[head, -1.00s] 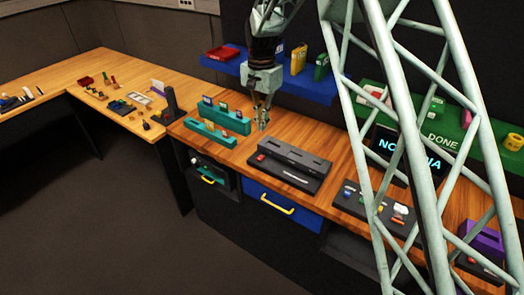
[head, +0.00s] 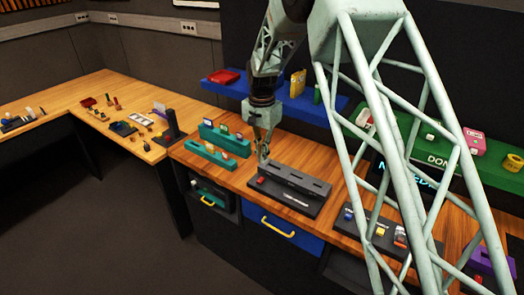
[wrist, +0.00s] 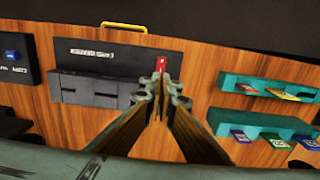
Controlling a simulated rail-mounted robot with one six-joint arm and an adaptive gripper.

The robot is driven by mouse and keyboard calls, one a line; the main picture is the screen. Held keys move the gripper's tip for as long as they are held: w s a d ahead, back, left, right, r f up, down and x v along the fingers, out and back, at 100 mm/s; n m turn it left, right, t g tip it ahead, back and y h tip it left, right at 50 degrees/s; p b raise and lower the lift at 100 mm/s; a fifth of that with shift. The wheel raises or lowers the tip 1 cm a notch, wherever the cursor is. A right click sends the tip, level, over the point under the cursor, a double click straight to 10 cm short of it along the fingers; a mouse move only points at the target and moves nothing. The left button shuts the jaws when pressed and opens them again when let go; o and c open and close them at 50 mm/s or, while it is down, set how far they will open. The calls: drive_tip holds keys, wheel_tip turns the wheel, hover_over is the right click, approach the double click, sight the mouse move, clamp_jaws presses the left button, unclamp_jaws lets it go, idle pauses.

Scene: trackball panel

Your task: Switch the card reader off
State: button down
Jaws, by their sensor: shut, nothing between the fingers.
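The card reader (head: 312,187) is a dark grey slotted block on a flat base on the wooden bench. It also shows in the wrist view (wrist: 92,88), with white lettering on its base. A small red switch (head: 261,181) sits at the left end of its base; in the wrist view the red switch (wrist: 162,64) has a pale mark, and I cannot tell its position. My gripper (head: 263,159) is shut and empty, pointing down just above and behind the switch end. In the wrist view the fingertips (wrist: 160,92) lie just below the switch, partly overlapping its surroundings.
Teal card racks (head: 226,140) with several cards stand left of the reader. A panel with coloured controls (head: 375,232) stands to the right. A blue shelf (head: 222,88) hangs behind. A blue drawer with a yellow handle (head: 278,227) is below the bench edge.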

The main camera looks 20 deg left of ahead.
sight(262, 178)
drive_tip(key=shift+f+p, duration=0.3)
drive_tip(key=shift+f, duration=4.4)
drive_tip(key=shift+a, duration=0.1)
